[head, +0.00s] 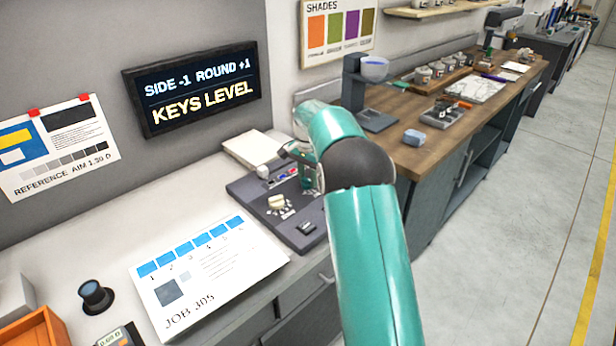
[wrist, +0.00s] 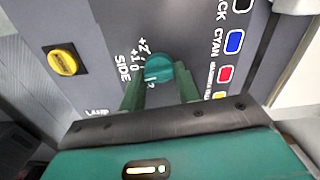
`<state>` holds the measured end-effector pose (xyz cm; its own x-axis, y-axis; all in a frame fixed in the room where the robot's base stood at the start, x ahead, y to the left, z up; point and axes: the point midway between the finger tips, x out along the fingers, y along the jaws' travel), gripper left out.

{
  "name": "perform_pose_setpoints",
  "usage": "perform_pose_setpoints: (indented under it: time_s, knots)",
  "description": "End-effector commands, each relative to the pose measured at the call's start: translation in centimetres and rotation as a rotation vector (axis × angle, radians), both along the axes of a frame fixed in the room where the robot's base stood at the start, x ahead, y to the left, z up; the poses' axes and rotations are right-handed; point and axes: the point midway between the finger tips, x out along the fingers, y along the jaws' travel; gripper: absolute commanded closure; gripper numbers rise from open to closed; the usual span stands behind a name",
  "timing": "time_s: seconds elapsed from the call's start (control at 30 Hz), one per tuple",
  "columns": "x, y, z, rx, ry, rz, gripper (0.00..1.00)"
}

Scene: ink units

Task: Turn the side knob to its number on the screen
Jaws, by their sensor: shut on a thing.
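The side knob (wrist: 158,68) is a teal knob in the wrist view, on a dark grey panel beside the printed word SIDE. Numbers run along its left edge; some are partly hidden, and I cannot tell which one it points to. My gripper (wrist: 160,82) has one finger on each side of the knob and is shut on it. In the head view my gripper (head: 307,172) is at the panel's far right part, and the knob is hidden. The screen (head: 195,85) on the wall reads SIDE -1, ROUND +1, KEYS LEVEL.
The console (head: 262,212) carries a cream knob (head: 277,202). In the wrist view, a yellow control (wrist: 65,61) and blue (wrist: 234,41) and red (wrist: 225,74) keys flank the side knob. A JOB 305 sheet (head: 205,275) lies in front; a pale block (head: 252,149) stands behind.

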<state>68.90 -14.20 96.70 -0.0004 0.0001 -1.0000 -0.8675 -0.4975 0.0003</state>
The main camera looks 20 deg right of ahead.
Motion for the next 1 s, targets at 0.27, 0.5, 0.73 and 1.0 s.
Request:
perform_pose_setpoints:
  time_s: [0.27, 0.5, 0.73, 1.0]
  knots:
    - [0.09, -0.04, 0.01, -0.002, -0.001, 0.189, 0.91]
    - [0.13, -0.03, 0.02, -0.001, -0.002, 0.323, 0.91]
    - [0.15, -0.03, 0.02, -0.001, -0.002, 0.384, 0.91]
    - [0.17, -0.04, 0.03, -0.002, -0.002, 0.392, 0.91]
